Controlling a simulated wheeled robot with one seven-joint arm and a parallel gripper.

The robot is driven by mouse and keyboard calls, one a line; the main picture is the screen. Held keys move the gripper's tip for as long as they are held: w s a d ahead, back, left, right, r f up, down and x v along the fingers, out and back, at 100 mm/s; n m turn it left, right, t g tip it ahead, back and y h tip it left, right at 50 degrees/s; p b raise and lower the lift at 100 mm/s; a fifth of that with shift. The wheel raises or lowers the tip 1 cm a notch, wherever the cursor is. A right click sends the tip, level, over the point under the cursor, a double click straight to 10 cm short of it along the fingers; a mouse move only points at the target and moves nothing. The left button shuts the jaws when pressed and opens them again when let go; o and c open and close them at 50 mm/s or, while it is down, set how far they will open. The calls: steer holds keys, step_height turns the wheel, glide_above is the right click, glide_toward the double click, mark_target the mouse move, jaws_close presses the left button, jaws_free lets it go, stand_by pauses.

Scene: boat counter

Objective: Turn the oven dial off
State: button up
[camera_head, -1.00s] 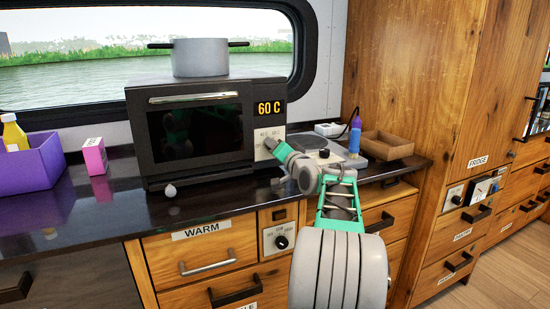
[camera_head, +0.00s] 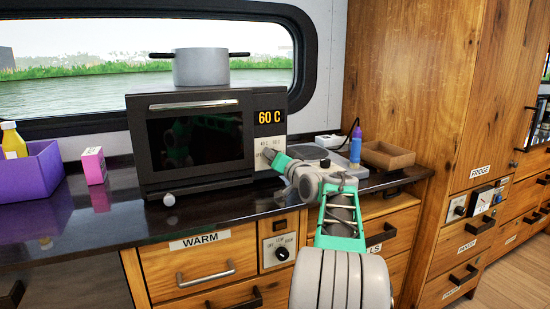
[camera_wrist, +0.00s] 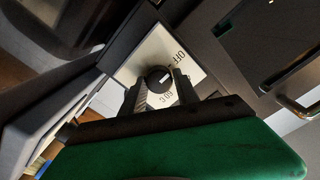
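The oven (camera_head: 192,182) is a dark box on the counter, its display (camera_head: 269,117) reading 60 C. In the wrist view the black round oven dial (camera_wrist: 157,76) with a white mark sits on a pale plate (camera_wrist: 188,62) with printed labels, one reading OFF. The mark does not point squarely at OFF. My gripper (camera_wrist: 160,86) has one finger on each side of the dial, spread, with the tips close to its sides; contact is not clear. In the head view my gripper (camera_head: 268,154) is at the oven's control panel and hides the dial.
A grey pot (camera_head: 201,68) stands on the oven. A purple bin (camera_head: 38,172) and a pink box (camera_head: 93,166) are at left. A blue bottle (camera_head: 356,146) and a wooden tray (camera_head: 387,155) are at right. A second dial (camera_head: 281,254) is on the drawer front below.

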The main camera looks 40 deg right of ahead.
steer(key=o, duration=0.4)
steer(key=shift+c, duration=0.2)
steer(key=v, duration=0.7)
steer(key=shift+s, duration=0.4)
steer(key=shift+a, duration=0.2)
steer(key=a+f+n+g+y+p, duration=0.2)
steer(key=a+n+g+y+p, duration=0.4)
steer(key=a+p, duration=1.4)
steer(key=s+a+f+n+g+p, duration=0.1)
steer(key=s+a+g, duration=0.3)
steer(key=s+a, duration=0.5)
steer(key=s+a+f+n+g+h+p, duration=0.1)
steer(key=s+a+f+n+g+p, duration=0.1)
steer(key=s+a, duration=0.8)
steer(key=shift+a+f+n+g, duration=0.5)
steer(key=shift+a+f+g, duration=0.1)
steer(key=shift+g, duration=0.5)
